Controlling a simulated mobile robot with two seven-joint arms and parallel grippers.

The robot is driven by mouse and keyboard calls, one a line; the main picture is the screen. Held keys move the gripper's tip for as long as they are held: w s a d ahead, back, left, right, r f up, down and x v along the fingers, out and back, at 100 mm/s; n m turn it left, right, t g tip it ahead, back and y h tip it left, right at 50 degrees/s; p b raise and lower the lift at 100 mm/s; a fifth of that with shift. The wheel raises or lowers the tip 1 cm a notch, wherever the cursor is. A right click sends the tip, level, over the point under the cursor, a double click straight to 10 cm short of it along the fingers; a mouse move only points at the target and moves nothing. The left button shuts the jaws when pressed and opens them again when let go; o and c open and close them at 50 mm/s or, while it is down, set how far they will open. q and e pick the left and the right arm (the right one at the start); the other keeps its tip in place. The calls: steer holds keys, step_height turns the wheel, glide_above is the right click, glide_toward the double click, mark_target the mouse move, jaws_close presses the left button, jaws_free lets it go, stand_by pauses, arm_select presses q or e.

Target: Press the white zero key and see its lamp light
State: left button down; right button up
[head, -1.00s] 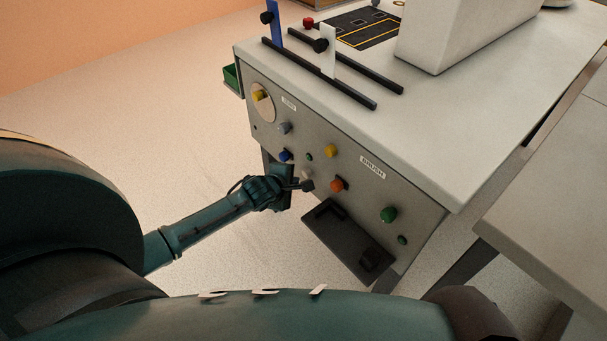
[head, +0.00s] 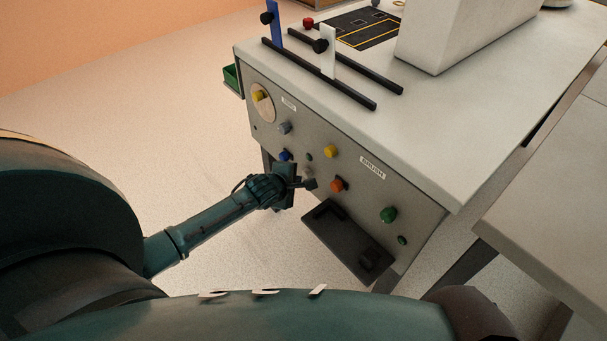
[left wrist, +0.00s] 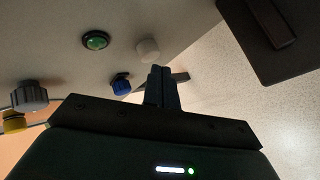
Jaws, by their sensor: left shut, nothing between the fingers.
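The white key (head: 307,172) is a small pale round button on the front panel of the grey cabinet, partly hidden by my left gripper. It also shows in the left wrist view (left wrist: 148,49), just past the fingertips. My left gripper (head: 309,184) is shut and empty, its tips close to the white key; I cannot tell whether they touch it. The closed fingers (left wrist: 160,76) show in the left wrist view. A small round green lamp (left wrist: 96,40) sits beside the key, and looks dark in the head view (head: 309,157). My right gripper is out of view.
Near the key are a blue knob (head: 285,156), an orange knob (head: 337,184), a yellow knob (head: 331,151) and a grey knob (head: 284,128). A black tray (head: 325,228) juts out below. A separate table (head: 545,215) stands at right.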

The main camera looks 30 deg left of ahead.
arm_select(q)
steer(key=shift+w+d, duration=0.2)
steer(key=shift+w, duration=0.3)
stand_by(0.8)
steer(key=shift+s, duration=0.1)
steer(key=shift+s+a+p, duration=0.35)
steer(key=shift+s+p, duration=0.35)
steer(key=shift+s, duration=0.1)
steer(key=shift+s+a+p, duration=0.4)
steer(key=shift+s+p, duration=0.3)
steer(key=shift+s, duration=0.2)
steer(key=shift+s+a+p, duration=0.35)
steer(key=shift+s+p, duration=0.3)
steer(key=shift+s, duration=0.3)
steer(key=shift+s+a+p, duration=0.4)
steer(key=shift+s+p, duration=0.3)
steer(key=shift+s, duration=0.2)
